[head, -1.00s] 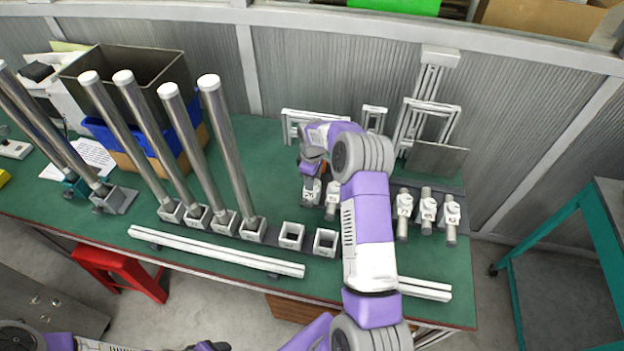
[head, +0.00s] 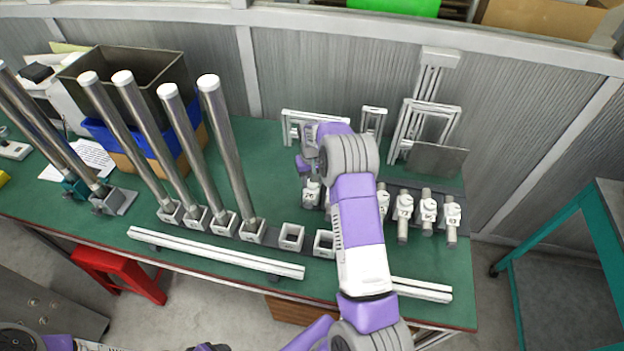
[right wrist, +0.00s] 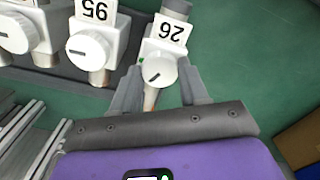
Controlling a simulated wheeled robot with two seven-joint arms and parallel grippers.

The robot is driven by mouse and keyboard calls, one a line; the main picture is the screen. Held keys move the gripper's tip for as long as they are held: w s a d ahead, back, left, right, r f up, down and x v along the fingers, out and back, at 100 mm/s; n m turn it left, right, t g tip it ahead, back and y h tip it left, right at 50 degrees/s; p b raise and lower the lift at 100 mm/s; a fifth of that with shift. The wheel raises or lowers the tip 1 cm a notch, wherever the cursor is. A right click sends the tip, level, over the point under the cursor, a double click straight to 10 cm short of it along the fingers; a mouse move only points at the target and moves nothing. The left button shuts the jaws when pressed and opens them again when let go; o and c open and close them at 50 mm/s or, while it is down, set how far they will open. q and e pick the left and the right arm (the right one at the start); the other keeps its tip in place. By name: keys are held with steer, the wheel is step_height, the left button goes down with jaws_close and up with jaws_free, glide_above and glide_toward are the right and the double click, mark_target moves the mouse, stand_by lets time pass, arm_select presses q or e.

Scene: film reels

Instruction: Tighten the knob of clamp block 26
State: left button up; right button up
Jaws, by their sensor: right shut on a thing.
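Clamp block 26 (head: 311,190) is a white block with a "26" label, in the row of blocks on the green bench. It is large in the right wrist view (right wrist: 168,30), with its round white slotted knob (right wrist: 160,71) facing the camera. My right gripper (right wrist: 157,88) has one grey finger on each side of the knob and is shut on it. In the head view this gripper (head: 306,166) is small and stands just behind the block. A dark and purple part of my left arm shows at the bottom edge; its fingers cannot be made out.
Clamp block 95 (right wrist: 92,40) stands close beside block 26. More numbered clamp blocks (head: 427,210) are to the right, partly hidden by my right arm. Empty square sockets (head: 291,236) and tall metal posts (head: 236,160) are to the left. White frames (head: 315,114) stand behind.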

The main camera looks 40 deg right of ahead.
steer(key=m, duration=0.6)
steer(key=shift+p, duration=0.3)
steer(key=m, duration=0.6)
steer(key=shift+p, duration=0.4)
steer(key=o, duration=1.1)
steer(key=shift+c, duration=0.2)
steer(key=shift+r+p, duration=0.45)
steer(key=shift+r, duration=3.35)
